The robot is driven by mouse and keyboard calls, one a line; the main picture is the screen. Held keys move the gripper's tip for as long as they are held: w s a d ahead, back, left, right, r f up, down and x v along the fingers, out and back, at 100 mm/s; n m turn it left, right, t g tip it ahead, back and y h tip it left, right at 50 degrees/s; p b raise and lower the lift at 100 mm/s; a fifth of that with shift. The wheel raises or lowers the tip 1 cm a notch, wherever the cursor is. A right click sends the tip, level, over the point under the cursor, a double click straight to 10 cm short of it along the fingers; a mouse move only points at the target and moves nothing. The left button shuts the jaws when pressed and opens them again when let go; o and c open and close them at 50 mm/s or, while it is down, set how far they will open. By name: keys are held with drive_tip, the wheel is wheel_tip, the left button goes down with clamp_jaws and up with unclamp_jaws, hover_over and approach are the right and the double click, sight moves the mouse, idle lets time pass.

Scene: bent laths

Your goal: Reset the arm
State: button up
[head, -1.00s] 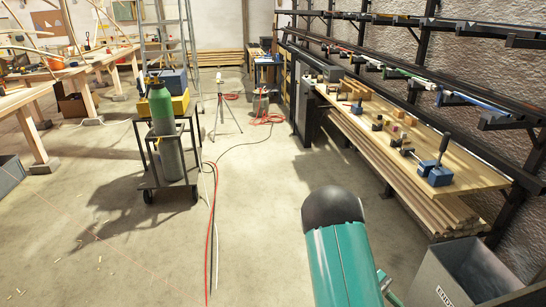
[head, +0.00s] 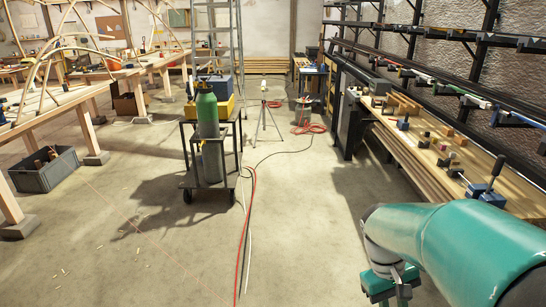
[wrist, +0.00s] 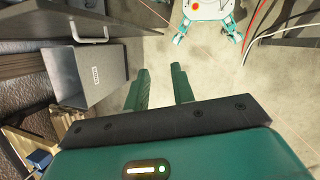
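My arm (head: 470,240) reaches in from the lower right of the head view as a thick teal tube. Its lower end (head: 388,280) hangs over the bare floor, left of the bench, and the fingers cannot be made out there. In the wrist view, the two teal fingers of my gripper (wrist: 160,80) stand apart with only floor showing between them. The gripper is open and empty. The feet and white-and-teal body at the top of the wrist view are mine.
A bench (head: 440,150) with clamps runs along the right under wall racks. A trolley (head: 187,182) carries a green cylinder (head: 207,115); red hose (head: 247,220) trails over the floor. A grey crate (head: 45,175) lies left. A grey bin (wrist: 95,75) stands near my gripper.

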drive_tip(key=s+a+r+m+t+y, duration=0.2)
drive_tip(key=s+a+r+t, duration=0.4)
drive_tip(key=a+r, duration=0.5)
drive_tip(key=t, duration=0.2)
drive_tip(key=shift+r+t+y, duration=0.15)
drive_tip(key=shift+t+y, duration=0.15)
drive_tip(key=shift+t, duration=0.1)
drive_tip(key=shift+s, duration=0.1)
